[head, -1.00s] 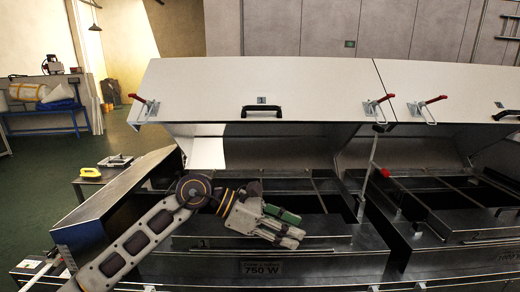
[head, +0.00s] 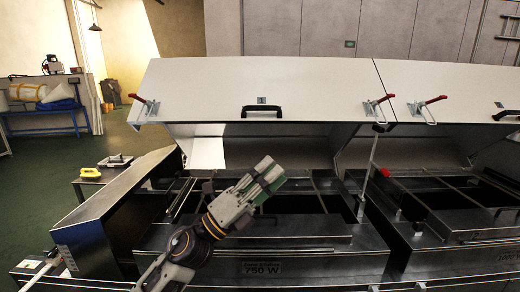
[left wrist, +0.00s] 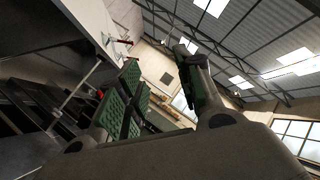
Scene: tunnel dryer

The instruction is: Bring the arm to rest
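My left gripper (head: 268,174) is raised in front of the open dryer section on the left, over its front part, and points up and to the right. In the left wrist view the fingers of my left gripper (left wrist: 160,85) stand apart with green pads, and nothing is between them. The dryer's left lid (head: 320,90) is up, with a black handle (head: 262,110) and red-handled clamps (head: 143,103). My right gripper is in neither view.
The second dryer section (head: 450,215) is open on the right, its lid (head: 460,90) also up. A thin metal stay (head: 371,172) rises between the sections. A yellow-handled tool (head: 90,173) lies at the left. A blue bench (head: 45,112) stands far left, beyond green floor.

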